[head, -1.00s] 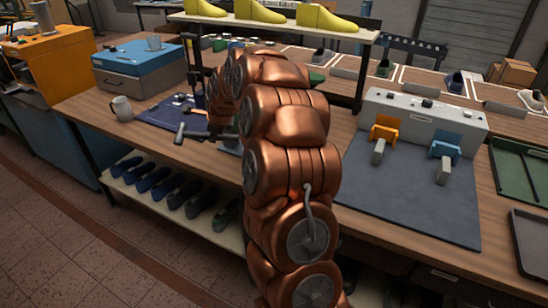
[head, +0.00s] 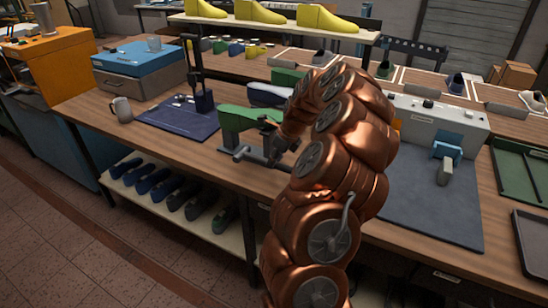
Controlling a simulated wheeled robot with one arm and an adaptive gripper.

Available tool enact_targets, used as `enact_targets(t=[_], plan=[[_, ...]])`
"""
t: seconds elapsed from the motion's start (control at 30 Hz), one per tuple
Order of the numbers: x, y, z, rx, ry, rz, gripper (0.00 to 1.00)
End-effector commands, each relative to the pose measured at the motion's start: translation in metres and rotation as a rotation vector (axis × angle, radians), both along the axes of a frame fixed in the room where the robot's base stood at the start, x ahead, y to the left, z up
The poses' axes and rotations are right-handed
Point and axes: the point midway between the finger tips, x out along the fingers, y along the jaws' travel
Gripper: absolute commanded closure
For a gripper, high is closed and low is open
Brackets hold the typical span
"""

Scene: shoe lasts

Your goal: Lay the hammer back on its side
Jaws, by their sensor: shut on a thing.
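The hammer shows as a small grey head (head: 240,153) with a short stretch of handle leading right into my gripper (head: 271,148). My gripper is shut on the hammer's handle, near the front edge of the wooden workbench. I cannot tell whether the hammer touches the bench top.
A dark blue mat (head: 180,122) with a small stand lies left, beside a mug (head: 121,109). A white-blue last (head: 266,95) stands behind the green one. Yellow lasts (head: 262,13) stand on a shelf.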

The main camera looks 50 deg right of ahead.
Motion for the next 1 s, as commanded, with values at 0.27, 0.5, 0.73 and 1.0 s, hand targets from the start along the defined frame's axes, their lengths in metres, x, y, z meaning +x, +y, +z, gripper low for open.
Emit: enact_targets(t=[0.27, 0.5, 0.73, 1.0], plan=[[0.001, 0.0, -0.022, -0.001, 0.0, 0.001, 1.0], [0.0, 0.001, -0.042, -0.001, 0.001, 0.002, 1.0], [0.0, 0.001, -0.058, 0.0, 0.002, 0.003, 1.0], [0.001, 0.0, -0.063, -0.001, -0.001, 0.001, 1.0]])
